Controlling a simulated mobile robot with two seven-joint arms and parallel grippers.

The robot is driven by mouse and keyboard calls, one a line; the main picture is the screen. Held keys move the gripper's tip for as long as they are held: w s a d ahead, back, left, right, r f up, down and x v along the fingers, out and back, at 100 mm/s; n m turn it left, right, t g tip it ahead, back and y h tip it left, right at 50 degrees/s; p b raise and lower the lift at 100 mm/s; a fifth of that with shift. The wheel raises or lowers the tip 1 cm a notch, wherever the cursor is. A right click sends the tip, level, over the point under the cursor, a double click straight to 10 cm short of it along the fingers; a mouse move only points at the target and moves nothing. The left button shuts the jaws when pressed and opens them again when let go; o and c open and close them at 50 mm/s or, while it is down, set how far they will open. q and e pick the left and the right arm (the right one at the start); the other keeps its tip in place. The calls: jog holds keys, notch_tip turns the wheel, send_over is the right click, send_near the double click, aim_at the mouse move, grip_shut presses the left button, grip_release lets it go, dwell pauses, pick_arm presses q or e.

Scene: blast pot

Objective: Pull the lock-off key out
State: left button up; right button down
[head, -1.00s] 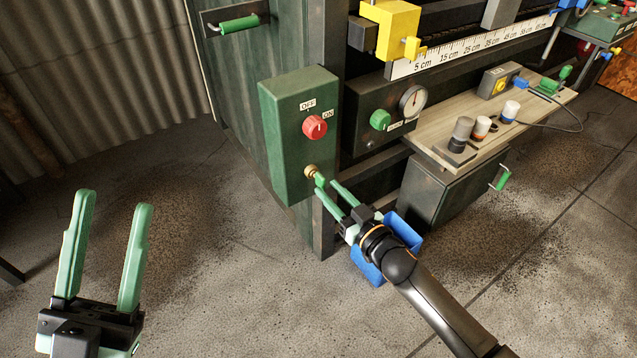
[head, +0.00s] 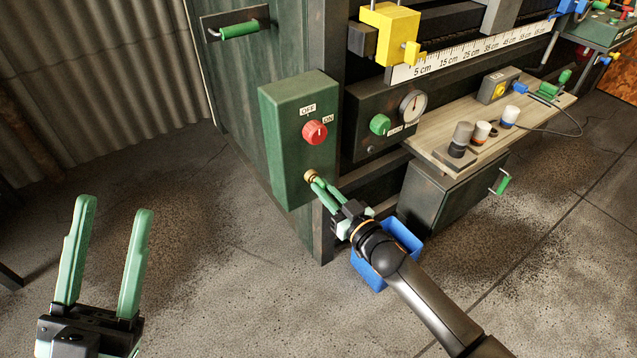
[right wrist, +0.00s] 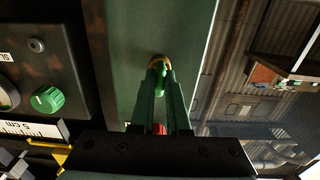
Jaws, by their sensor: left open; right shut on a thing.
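The lock-off key's brass lock (head: 312,176) sits low on the front of the green switch box (head: 290,150), below the red OFF/ON knob (head: 315,132). My right gripper (head: 318,184) is shut on the green key, its fingertips close to the lock. In the right wrist view the green key (right wrist: 160,68) shows between the fingertips, in front of the brass ring (right wrist: 155,61). Whether the key's shaft is inside the lock is hidden. My left gripper (head: 105,255) is open and empty over the floor at the lower left.
A blue bin (head: 405,240) stands on the floor behind my right wrist. To the right are a panel with a green knob (head: 380,124) and gauge, and a wooden shelf (head: 440,140) with several small pots.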

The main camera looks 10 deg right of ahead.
jog(key=shift+s+d+p, duration=0.25)
jog(key=shift+s+p, duration=0.3)
jog(key=shift+s, duration=0.15)
dwell(0.8)
jog(key=shift+s+d, duration=0.1)
jog(key=shift+s, duration=0.05)
jog(key=shift+p+v, duration=1)
jog(key=shift+v, duration=0.8)
